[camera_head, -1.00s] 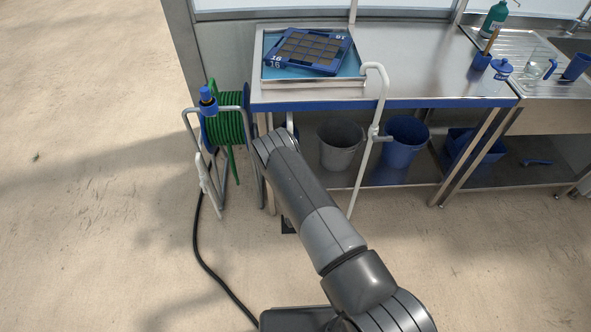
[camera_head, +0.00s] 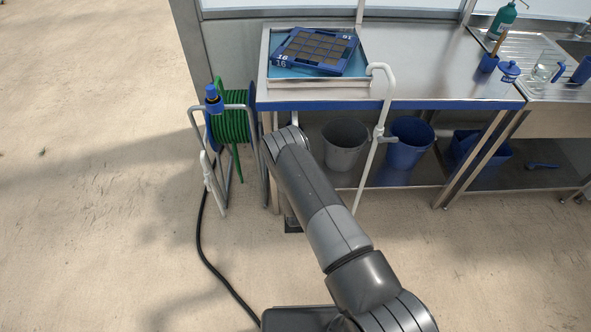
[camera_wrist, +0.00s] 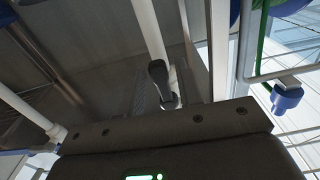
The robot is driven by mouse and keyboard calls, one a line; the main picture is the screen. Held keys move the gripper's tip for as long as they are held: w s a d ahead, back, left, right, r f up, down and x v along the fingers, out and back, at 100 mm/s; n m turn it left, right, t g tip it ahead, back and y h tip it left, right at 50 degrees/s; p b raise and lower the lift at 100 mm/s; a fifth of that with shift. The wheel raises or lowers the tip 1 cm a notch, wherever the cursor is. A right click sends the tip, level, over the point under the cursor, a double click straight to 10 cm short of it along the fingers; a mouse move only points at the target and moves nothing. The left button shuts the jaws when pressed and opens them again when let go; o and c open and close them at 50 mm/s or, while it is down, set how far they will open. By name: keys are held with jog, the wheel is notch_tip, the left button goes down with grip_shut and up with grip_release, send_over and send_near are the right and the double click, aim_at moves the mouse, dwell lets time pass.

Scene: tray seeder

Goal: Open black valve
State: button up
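The black valve (camera_wrist: 158,76) shows in the wrist view as a dark lever on a white upright pipe (camera_wrist: 147,28), just above the edge of my gripper's dark housing (camera_wrist: 165,150). The housing fills the bottom of that view, and I cannot make out its fingertips. I see no clear contact between gripper and lever. In the head view my arm reaches toward the left front end of the bench. The gripper and the valve are hidden there behind the arm and under the bench top.
A green hose reel (camera_head: 231,127) on a metal frame stands left of my arm. A white standing pipe (camera_head: 373,160) is on the right. A grey bucket (camera_head: 344,145) and a blue bucket (camera_head: 410,143) sit under the steel bench (camera_head: 420,65). Open floor lies to the left.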

jog(key=shift+o, duration=0.8)
jog(key=s, duration=1)
jog(key=shift+s, duration=0.4)
